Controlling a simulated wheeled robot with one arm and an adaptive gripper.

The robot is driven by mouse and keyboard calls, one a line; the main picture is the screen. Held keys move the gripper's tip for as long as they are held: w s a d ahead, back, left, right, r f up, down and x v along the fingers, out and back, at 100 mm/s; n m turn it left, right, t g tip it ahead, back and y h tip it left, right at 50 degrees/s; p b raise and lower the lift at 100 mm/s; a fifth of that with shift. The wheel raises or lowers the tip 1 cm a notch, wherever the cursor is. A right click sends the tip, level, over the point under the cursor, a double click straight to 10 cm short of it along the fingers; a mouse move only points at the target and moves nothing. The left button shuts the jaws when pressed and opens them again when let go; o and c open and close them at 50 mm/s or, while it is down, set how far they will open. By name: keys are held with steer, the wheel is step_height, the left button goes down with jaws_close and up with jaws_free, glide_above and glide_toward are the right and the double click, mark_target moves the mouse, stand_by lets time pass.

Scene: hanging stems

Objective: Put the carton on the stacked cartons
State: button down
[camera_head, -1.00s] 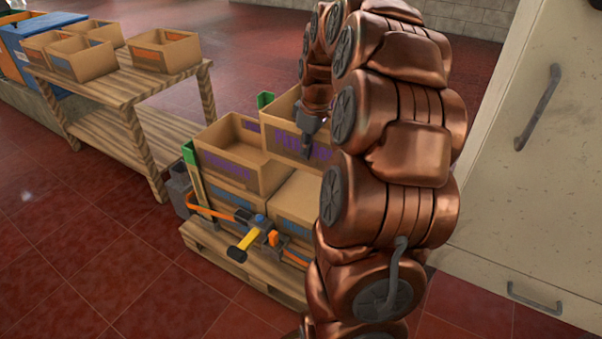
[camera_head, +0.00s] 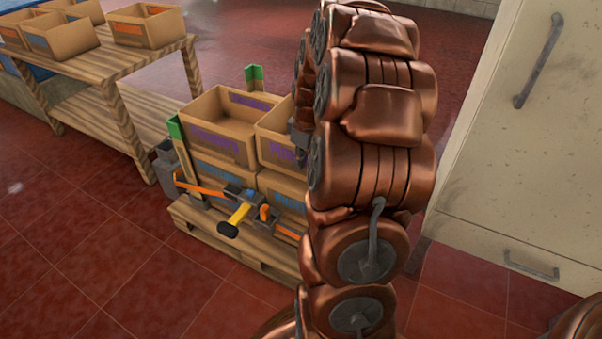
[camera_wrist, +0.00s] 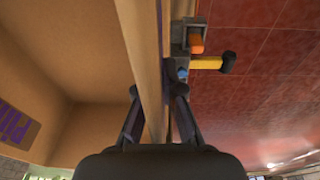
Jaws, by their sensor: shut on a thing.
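The carton (camera_head: 279,151), open-topped brown cardboard with purple print, is largely hidden behind my arm in the head view. It is upright, beside another purple-printed carton (camera_head: 217,148) on the upper layer and over a blue-printed carton (camera_head: 283,192) of the stack. I cannot tell whether it rests fully on that carton. My gripper (camera_wrist: 159,100) is shut on the carton's wall (camera_wrist: 153,62) in the wrist view, one finger on each side. In the head view my gripper (camera_head: 299,146) is mostly hidden by the arm.
The stack stands on a wooden pallet (camera_head: 236,246) with green corner posts (camera_head: 175,127), an orange strap and a yellow-handled clamp (camera_head: 238,214). A wooden table (camera_head: 112,72) with more cartons is at left. A pale cabinet (camera_head: 500,150) stands at right. Red floor is clear at front left.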

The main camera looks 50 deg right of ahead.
mark_target(300, 178)
steer(key=shift+f+b, duration=0.6)
steer(key=shift+f, duration=1.55)
steer(key=c, duration=1.3)
jaws_free()
